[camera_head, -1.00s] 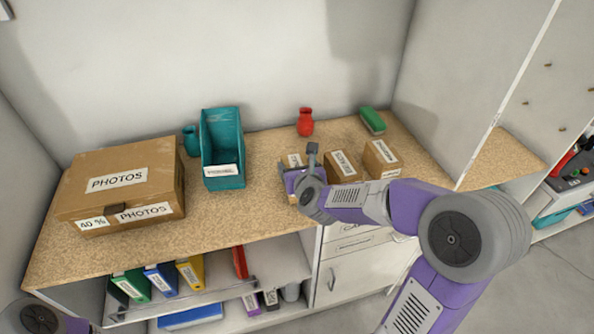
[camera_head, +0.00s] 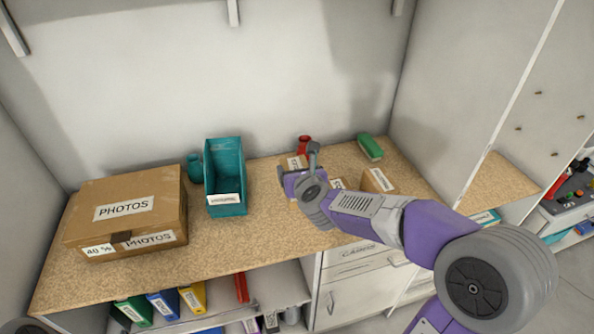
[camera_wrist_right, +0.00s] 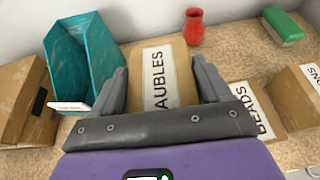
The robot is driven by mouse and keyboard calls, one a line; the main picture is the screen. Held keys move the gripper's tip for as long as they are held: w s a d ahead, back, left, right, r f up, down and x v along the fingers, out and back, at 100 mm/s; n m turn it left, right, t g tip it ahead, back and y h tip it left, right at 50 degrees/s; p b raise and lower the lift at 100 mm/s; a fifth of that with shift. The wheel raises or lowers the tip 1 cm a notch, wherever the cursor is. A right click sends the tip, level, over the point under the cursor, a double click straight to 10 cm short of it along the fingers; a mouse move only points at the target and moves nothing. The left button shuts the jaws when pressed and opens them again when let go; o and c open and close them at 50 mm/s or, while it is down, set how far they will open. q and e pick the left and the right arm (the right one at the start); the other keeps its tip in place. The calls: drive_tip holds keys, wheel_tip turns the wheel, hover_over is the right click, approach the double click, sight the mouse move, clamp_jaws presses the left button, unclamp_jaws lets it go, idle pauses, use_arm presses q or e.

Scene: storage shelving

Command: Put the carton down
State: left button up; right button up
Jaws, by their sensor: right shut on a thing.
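The small brown carton (camera_wrist_right: 182,90) has a white label reading "AUBLES", its first letter hidden. In the right wrist view it stands between the two fingers of my right gripper (camera_wrist_right: 163,88), which is shut on it. In the head view only a bit of the carton (camera_head: 292,162) shows behind my right gripper (camera_head: 298,168), over the wooden worktop (camera_head: 250,235). Its underside is hidden, so I cannot tell how far it is from the top. My left gripper is not in view.
A "BEADS" carton (camera_wrist_right: 250,105) and another small carton (camera_head: 378,181) stand to the right. Behind are a red vase (camera_head: 304,145) and a green object (camera_head: 370,147). A teal bin (camera_head: 225,180), teal vase (camera_head: 195,165) and large PHOTOS box (camera_head: 125,212) stand left.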

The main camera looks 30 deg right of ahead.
drive_tip(key=shift+r, duration=0.1)
drive_tip(key=shift+y+b, duration=0.3)
drive_tip(key=shift+b, duration=0.7)
wheel_tip(320, 180, down, 5)
drive_tip(key=b, duration=0.3)
drive_tip(key=shift+n, duration=0.3)
drive_tip(key=shift+f+b, duration=1.45)
drive_tip(key=shift+f, duration=1)
drive_tip(key=shift+r, duration=0.1)
drive_tip(key=shift+f, duration=0.2)
drive_tip(key=o, duration=1.5)
